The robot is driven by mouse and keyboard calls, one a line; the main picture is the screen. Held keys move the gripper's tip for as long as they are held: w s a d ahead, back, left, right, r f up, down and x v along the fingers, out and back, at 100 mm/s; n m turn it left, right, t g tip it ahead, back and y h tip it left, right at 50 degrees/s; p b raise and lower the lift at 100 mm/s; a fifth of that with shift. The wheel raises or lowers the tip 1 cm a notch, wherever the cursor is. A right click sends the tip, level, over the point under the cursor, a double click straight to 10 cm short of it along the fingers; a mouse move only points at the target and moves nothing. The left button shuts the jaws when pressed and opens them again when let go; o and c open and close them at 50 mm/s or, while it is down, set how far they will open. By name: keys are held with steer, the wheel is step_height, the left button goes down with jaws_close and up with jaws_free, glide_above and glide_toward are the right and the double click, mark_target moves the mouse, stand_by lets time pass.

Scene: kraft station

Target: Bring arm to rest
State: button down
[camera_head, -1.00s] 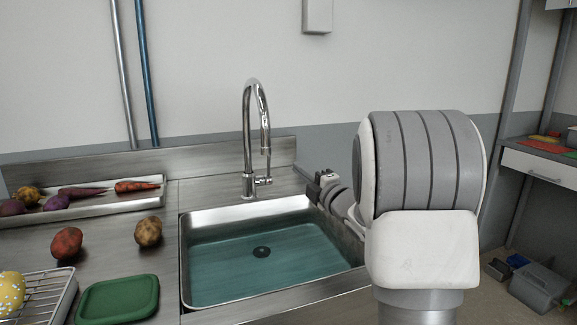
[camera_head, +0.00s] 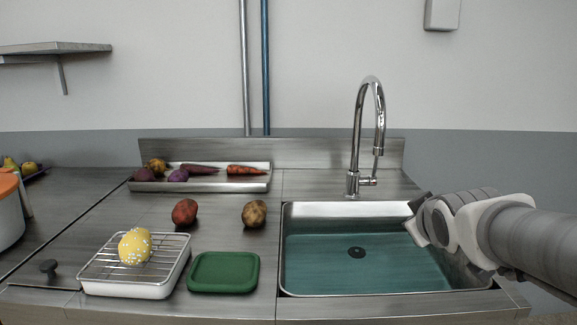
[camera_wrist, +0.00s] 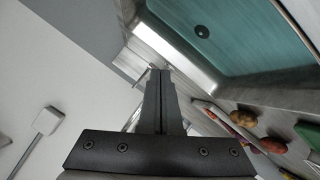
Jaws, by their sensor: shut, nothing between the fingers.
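My arm reaches in from the right edge of the head view. My gripper (camera_head: 418,202) is at its end, over the right back corner of the sink (camera_head: 284,250), and looks small and partly turned away there. In the wrist view my gripper (camera_wrist: 160,75) has its two dark fingers together with nothing between them. The teal sink basin lies beyond the fingers at the top of the wrist view.
A chrome faucet (camera_head: 357,140) stands behind the sink, left of my gripper. Left of the sink are a red potato (camera_head: 185,211), a brown potato (camera_head: 255,213), a green lid (camera_head: 223,272), a wire rack (camera_head: 104,262) with a yellow sponge-like thing (camera_head: 134,246), and a vegetable tray (camera_head: 225,184).

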steer(key=s+a+f+m+g+y+p, duration=0.1)
steer(key=s+a+f+m+g, duration=0.15)
steer(key=s, duration=0.45)
steer(key=s+a+f+m+g+y, duration=0.1)
steer(key=s+a+g, duration=0.1)
steer(key=s+a, duration=0.3)
steer(key=s+a+f+m+g+p, duration=0.1)
steer(key=s+a+f+m+g, duration=0.1)
steer(key=s, duration=0.6)
step_height(320, 180, up, 20)
steer(key=p, duration=1.9)
steer(key=shift+w+d+p, duration=0.15)
steer(key=shift+d+p, duration=0.05)
steer(key=shift+p, duration=0.2)
